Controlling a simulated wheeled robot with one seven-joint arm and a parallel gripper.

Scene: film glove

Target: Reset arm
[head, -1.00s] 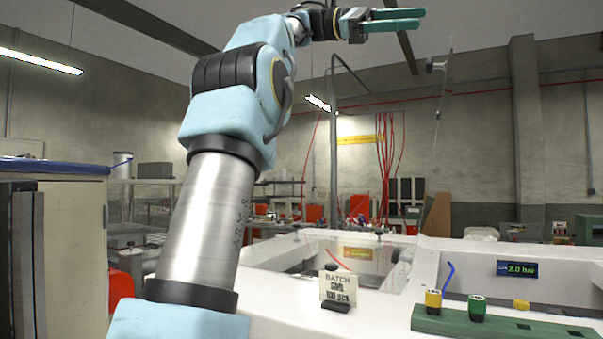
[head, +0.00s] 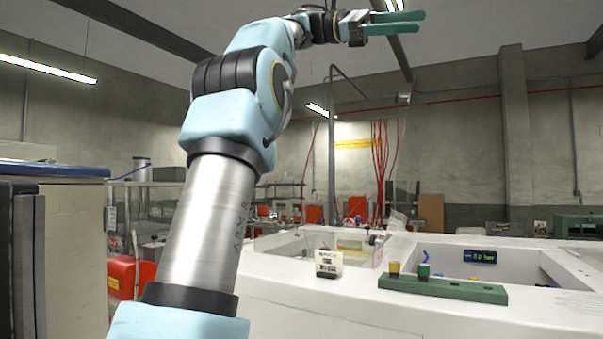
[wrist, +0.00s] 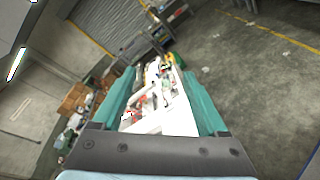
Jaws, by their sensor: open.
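My arm rises through the middle-left of the head view, light blue with a bare metal tube. My gripper (head: 405,22) is high at the top of the head view, well above the white workstation (head: 340,307). Its two green fingers point right and stand apart, with nothing seen between them. In the wrist view my gripper (wrist: 165,85) also shows its green fingers spread wide, with the distant white workstation (wrist: 178,118) visible between them.
A green block (head: 442,288) with a yellow and a green piece sits on the workstation, right of a small batch sign (head: 328,263). A display (head: 480,256) is behind. A cabinet (head: 75,240) stands close at left. Air around my gripper is clear.

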